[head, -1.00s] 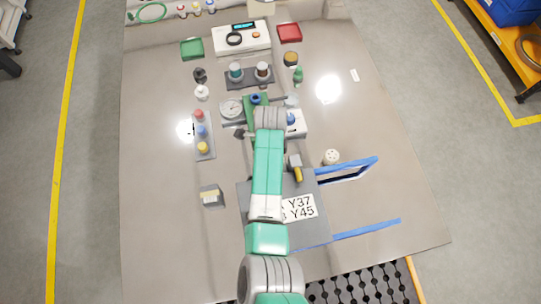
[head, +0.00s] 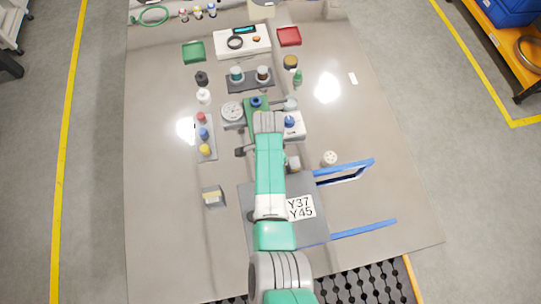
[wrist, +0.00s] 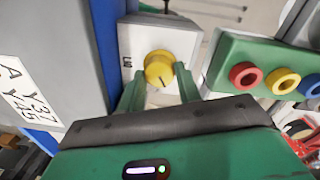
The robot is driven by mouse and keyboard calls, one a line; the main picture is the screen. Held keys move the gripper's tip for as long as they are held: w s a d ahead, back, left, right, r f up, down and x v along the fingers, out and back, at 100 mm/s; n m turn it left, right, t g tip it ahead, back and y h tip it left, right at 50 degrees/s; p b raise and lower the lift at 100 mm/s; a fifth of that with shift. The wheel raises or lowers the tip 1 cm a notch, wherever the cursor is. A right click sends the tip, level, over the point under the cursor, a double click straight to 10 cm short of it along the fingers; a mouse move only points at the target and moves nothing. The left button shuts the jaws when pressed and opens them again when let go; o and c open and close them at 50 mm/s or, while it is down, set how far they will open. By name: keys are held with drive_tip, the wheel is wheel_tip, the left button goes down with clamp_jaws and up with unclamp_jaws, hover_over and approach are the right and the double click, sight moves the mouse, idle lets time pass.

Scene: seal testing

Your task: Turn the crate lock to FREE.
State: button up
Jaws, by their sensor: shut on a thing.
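The yellow round lock knob (wrist: 158,64) sits on a white plate (wrist: 188,42) in the wrist view. A dark pointer line shows on the knob's lower part, and a small black mark is on the plate to its left. My gripper (wrist: 160,76) has its two green fingers on either side of the knob, shut on it. The grey crate (wrist: 55,50) with the Y37 Y45 label is at the left of the wrist view. In the head view the crate (head: 255,228) is partly covered by my arm, which also hides the knob and fingertips.
A green block with red, yellow and blue rings (wrist: 250,78) stands close right of the gripper in the wrist view. Blue rails (head: 350,230) extend right of the crate. A white perforated cup (head: 330,158) stands beyond them. The table's right side is largely clear.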

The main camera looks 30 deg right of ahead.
drive_tip(key=n+p, duration=0.2)
drive_tip(key=n, duration=0.4)
drive_tip(key=shift+r, duration=0.1)
drive_tip(key=n+p, duration=0.1)
drive_tip(key=n, duration=0.4)
drive_tip(key=shift+n+h, duration=0.3)
drive_tip(key=shift+n, duration=0.1)
idle(0.3)
drive_tip(key=o, duration=1)
drive_tip(key=shift+a, duration=0.1)
drive_tip(key=shift+c, duration=0.2)
wheel_tip(320, 180, up, 8)
drive_tip(key=shift+w+a+f+p, duration=0.1)
drive_tip(key=shift+a+f+p, duration=0.05)
drive_tip(key=shift+p, duration=1)
